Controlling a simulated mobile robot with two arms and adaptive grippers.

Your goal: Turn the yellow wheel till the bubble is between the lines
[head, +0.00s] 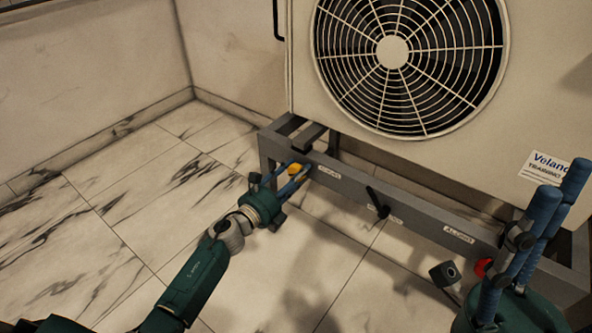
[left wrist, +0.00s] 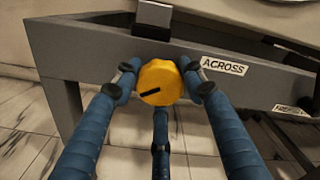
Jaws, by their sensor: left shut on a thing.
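The yellow wheel (head: 295,169) is at the left end of the grey frame's front rail. In the left wrist view the wheel (left wrist: 160,80) is a lobed knob with a black mark on its face, pointing left and slightly down. My left gripper (head: 287,178) is shut on it, with blue fingers at both sides and one below. A label "ACROSS" (left wrist: 225,66) is right of the wheel. I cannot make out a bubble or its lines in either view. My right gripper (head: 535,235) is at the lower right with its blue fingers apart, holding nothing visible.
A large fan unit (head: 540,90) stands on the grey frame (head: 420,206). A black lever (head: 377,202) sticks out of the rail. A red knob (head: 483,267) and a dark round knob (head: 445,273) are near my right gripper. The marble floor (head: 130,190) at left is clear.

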